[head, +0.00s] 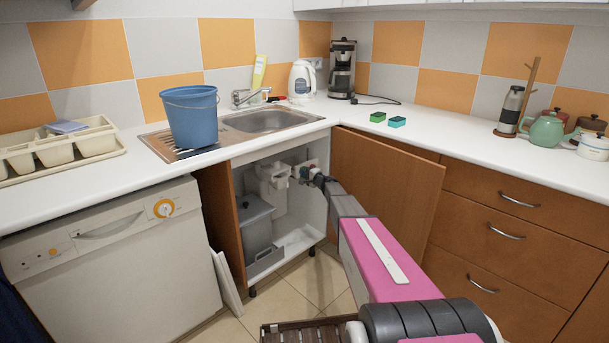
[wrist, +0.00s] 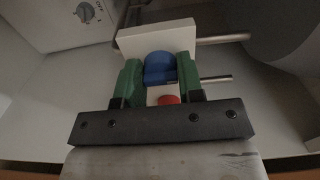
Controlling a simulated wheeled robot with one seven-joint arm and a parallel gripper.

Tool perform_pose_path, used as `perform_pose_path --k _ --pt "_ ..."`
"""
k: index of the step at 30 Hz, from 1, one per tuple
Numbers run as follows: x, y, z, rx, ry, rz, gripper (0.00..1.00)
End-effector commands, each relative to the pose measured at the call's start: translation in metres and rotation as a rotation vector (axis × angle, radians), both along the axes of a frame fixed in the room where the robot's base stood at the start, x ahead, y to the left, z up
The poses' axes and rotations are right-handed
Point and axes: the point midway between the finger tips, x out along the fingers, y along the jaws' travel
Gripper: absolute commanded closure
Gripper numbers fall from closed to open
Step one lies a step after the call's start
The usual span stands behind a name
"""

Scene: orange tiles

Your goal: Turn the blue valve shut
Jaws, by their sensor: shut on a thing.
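The blue valve (wrist: 160,68) shows in the wrist view between the two green fingers of my gripper (wrist: 160,80). My gripper is shut on it, one finger on each side. A white block (wrist: 157,38) lies just behind the valve, and a red round part (wrist: 168,99) shows just below it, nearer my gripper's body. In the head view my gripper (head: 306,174) reaches into the open cabinet under the sink. The valve is too small and too covered there to make out clearly.
The cabinet's right door (head: 385,185) stands open beside my arm. A grey bin (head: 258,225) stands inside the cabinet at left, and a white drain trap (head: 273,180) hangs near my gripper. A dial marked OFF (wrist: 85,12) shows at the wrist view's upper left.

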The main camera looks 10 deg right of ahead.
Motion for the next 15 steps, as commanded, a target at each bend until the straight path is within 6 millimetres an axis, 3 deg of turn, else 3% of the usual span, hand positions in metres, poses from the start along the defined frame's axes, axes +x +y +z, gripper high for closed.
perform_pose_path --k 2,3,5,15 --pt "-0.0009 0.0003 -0.0009 -0.003 0.000 0.001 0.89" --pt "-0.0009 0.0003 -0.0009 -0.003 0.000 0.002 0.56" --pt "-0.0009 0.0003 -0.0008 -0.003 0.000 0.001 0.40" --pt "-0.0018 -0.0008 -0.0002 -0.001 0.001 0.001 0.40"
